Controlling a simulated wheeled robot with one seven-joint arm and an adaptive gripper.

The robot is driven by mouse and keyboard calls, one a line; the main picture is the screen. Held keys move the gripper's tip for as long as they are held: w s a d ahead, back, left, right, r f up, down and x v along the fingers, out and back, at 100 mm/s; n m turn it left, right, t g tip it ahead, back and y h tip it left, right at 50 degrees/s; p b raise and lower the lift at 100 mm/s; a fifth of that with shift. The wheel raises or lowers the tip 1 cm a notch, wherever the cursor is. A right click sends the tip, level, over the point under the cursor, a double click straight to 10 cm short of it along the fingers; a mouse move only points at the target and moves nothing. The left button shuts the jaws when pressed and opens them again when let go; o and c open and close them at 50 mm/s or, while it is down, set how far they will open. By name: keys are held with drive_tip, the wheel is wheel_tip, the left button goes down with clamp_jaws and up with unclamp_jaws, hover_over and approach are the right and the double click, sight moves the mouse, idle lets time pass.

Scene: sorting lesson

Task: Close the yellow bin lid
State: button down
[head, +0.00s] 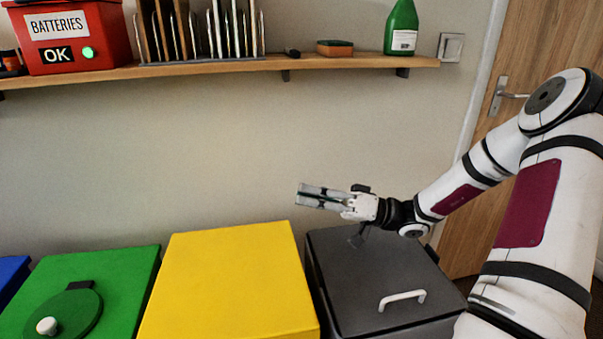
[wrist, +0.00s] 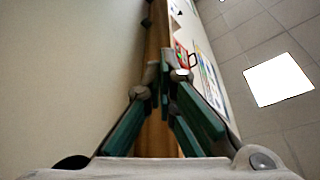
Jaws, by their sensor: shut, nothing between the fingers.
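The yellow bin lid (head: 228,278) shows in the head view as a plain flat panel between a green bin and a dark grey bin. It lies level over its bin, and no opening shows. The bin's front and lower body are out of the frame. My gripper (head: 300,196) is above the right back part of the yellow lid, apart from it, with its fingers pointing left. It is shut and empty. In the wrist view the fingers (wrist: 168,82) come together at their tips, and no bin shows there.
The grey bin (head: 345,285) with a white handle is closed beneath my forearm. The green bin (head: 130,262) has a round flap with a knob. A wall shelf (head: 350,62) above holds a red batteries box (head: 100,55) and a green bottle (head: 402,18). A door is at right.

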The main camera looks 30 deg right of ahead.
drive_tip(key=s+a+f+n+y+b, duration=0.1)
drive_tip(key=s+a+f+n+b, duration=0.1)
drive_tip(key=s+f, duration=0.5)
drive_tip(key=shift+a+n+g+b, duration=0.2)
drive_tip(key=shift+n+g+b, duration=0.2)
drive_tip(key=shift+n+b, duration=0.1)
drive_tip(key=shift+s, duration=0.1)
